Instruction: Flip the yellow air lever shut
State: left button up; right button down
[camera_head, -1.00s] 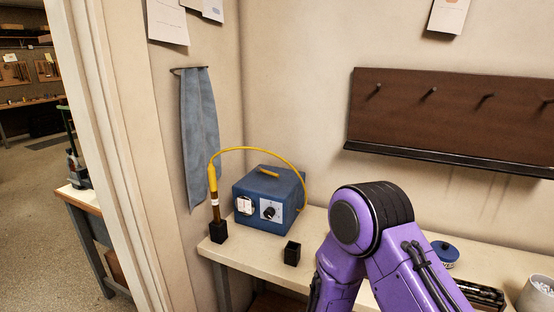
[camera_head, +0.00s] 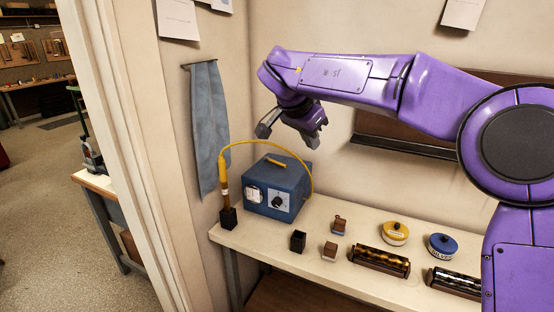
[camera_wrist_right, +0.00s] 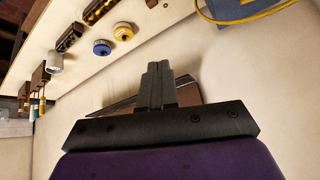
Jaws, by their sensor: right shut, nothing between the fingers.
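A blue box (camera_head: 278,188) with a dial and a gauge stands on the bench against the wall. A short yellow bar (camera_head: 276,162) lies on its top; I cannot tell whether this is the air lever. No other lever shape stands out. A yellow hose (camera_head: 262,144) arches from the box to a yellow-handled tool (camera_head: 223,177) upright in a black holder. My right gripper (camera_head: 313,143) hangs in the air above and behind the box's right side, apart from it. In the right wrist view its fingers (camera_wrist_right: 158,85) are shut and empty. My left gripper is not in view.
On the bench (camera_head: 325,275) stand an open black cup (camera_head: 298,241), small brown blocks (camera_head: 329,251), a yellow tin (camera_head: 395,233), a blue tin (camera_head: 442,245) and dark racks (camera_head: 380,261). A grey cloth (camera_head: 208,130) hangs at left.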

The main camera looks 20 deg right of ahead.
aim_at(276, 163)
jog(key=i, duration=1)
